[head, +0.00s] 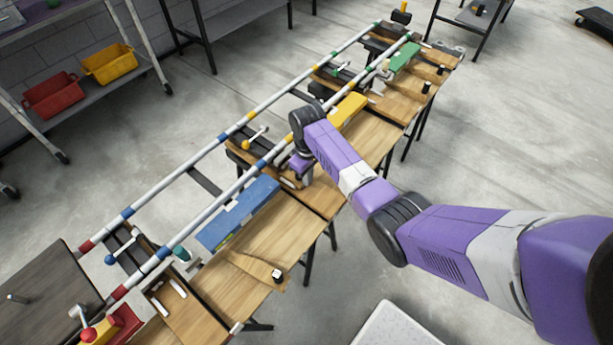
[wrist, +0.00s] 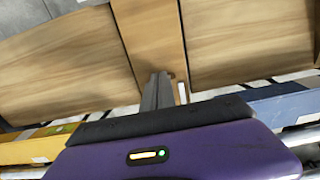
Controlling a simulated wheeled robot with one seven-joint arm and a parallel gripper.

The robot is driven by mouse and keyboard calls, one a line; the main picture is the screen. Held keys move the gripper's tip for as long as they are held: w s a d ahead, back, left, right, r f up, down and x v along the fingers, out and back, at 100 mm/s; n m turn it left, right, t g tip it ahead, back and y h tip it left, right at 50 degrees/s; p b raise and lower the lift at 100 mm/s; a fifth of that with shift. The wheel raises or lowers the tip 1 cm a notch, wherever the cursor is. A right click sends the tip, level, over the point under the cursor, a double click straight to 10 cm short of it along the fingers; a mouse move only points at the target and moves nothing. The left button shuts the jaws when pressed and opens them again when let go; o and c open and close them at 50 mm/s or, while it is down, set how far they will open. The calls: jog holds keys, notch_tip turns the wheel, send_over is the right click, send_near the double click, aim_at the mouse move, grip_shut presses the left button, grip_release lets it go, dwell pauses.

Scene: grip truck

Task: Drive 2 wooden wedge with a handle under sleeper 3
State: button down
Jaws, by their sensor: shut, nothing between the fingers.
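A wooden wedge with a dark, pale-topped handle (head: 262,268) lies on the near table boards, below the blue block. More dark handles stand on the boards towards the far end, one of them here (head: 427,87); whether wedges lie under them is too small to tell. Dark sleepers cross under the two rails, one with a yellow-knobbed lever (head: 252,152) left of my gripper; I cannot read which is sleeper 3. My gripper (head: 299,178) is low over the boards between the blue and yellow blocks. In the wrist view its fingers (wrist: 159,84) are together and empty over a narrow board.
The banded rails (head: 190,172) run diagonally across the tables. A blue block (head: 238,212), a yellow block (head: 347,110) and a green block (head: 404,57) lie along them. A red and yellow device (head: 98,332) stands at bottom left. Shelving with bins (head: 52,96) is behind. Floor at right is mostly clear.

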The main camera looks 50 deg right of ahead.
jog(key=shift+w, duration=0.2)
jog(key=w+b, duration=0.2)
jog(key=w, duration=0.1)
jog(key=shift+w+f+b, duration=0.15)
jog(key=shift+w+b, duration=0.05)
jog(key=shift+b, duration=0.2)
jog(key=shift+w+a+r, duration=0.1)
jog(key=shift+w+r, duration=0.1)
jog(key=shift+w, duration=0.05)
